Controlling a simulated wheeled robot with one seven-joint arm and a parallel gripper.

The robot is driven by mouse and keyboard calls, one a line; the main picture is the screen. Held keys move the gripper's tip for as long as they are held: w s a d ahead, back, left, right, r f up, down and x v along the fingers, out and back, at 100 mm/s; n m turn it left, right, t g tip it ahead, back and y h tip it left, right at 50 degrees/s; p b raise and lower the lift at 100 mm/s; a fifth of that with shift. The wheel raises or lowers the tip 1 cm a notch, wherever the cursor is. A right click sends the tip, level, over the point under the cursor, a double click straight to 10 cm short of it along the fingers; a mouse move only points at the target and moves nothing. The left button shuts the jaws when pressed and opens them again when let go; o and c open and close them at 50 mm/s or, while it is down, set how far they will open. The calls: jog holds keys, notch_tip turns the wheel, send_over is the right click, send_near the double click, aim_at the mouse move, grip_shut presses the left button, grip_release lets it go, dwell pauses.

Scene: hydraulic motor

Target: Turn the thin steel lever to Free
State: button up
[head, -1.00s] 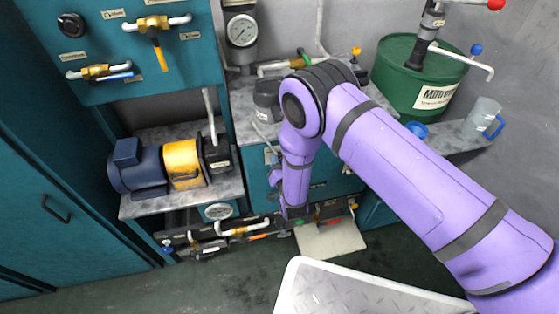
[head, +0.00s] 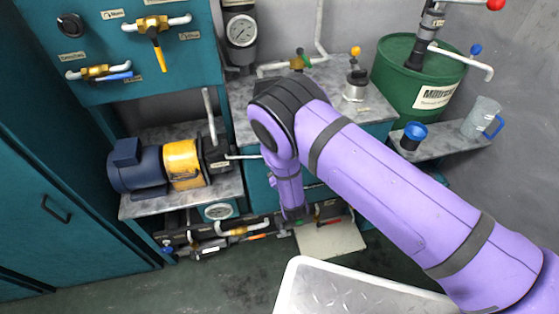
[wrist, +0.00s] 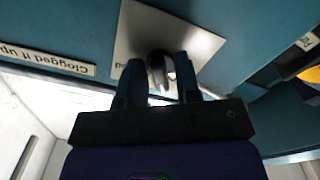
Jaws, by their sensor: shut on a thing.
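In the wrist view my gripper (wrist: 160,63) has a finger on each side of a dark, rounded piece with a shiny highlight, which I take to be the end of the steel lever (wrist: 158,72). It is shut on this piece, in front of a bright metal plate (wrist: 140,32) on a teal panel. An upside-down "Clogged it up" label (wrist: 48,60) is at the left. Another label beside the left finger is mostly hidden. In the head view my purple arm reaches down in front of the bench, and the gripper and lever cannot be made out.
A blue and yellow motor unit (head: 184,164) sits on a shelf left of my arm. Low pipes with valves (head: 238,230) run near the floor. A green drum (head: 408,76), a blue-rimmed cup (head: 413,136) and a clear jug (head: 482,117) stand at the right.

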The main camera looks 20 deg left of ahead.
jog(key=shift+f+n, duration=0.1)
jog(key=shift+n, duration=1.1)
jog(key=o, duration=0.6)
jog(key=v, duration=1.1)
jog(key=shift+w+a, duration=0.1)
